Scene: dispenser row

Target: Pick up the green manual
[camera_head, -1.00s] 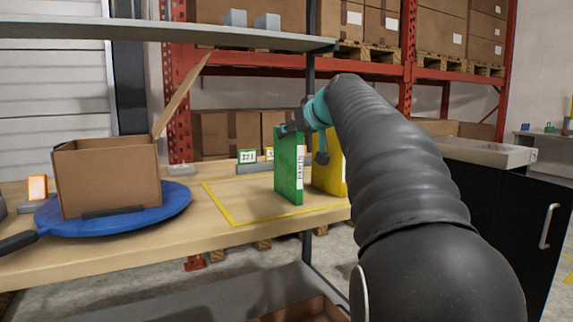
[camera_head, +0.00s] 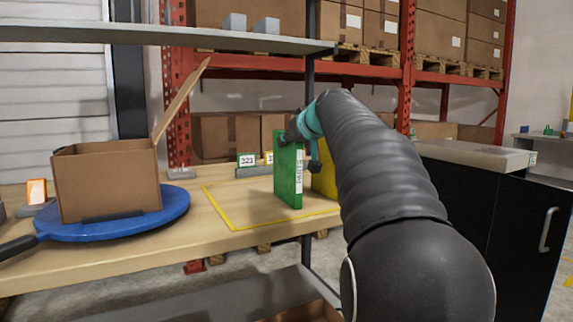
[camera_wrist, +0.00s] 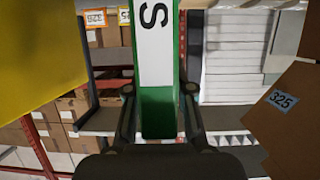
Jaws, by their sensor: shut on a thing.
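The green manual (camera_head: 286,178) stands upright over the yellow-outlined area of the table in the head view, its white-labelled spine toward the right. My gripper (camera_head: 291,136) is shut on its upper part. In the wrist view, the green manual (camera_wrist: 160,118) lies between the two fingers (camera_wrist: 159,92), which press on both sides. I cannot tell whether its bottom edge touches the table. A yellow manual (camera_head: 324,180) stands just right of it, partly hidden by my arm. It also shows in the wrist view (camera_wrist: 35,45) at the upper left.
An open cardboard box (camera_head: 108,182) sits on a blue turntable (camera_head: 170,208) at the left of the table (camera_head: 120,258). Small number signs (camera_head: 247,160) stand behind the manual. A grey shelf (camera_head: 150,36) is overhead. The outlined area left of the manual is clear.

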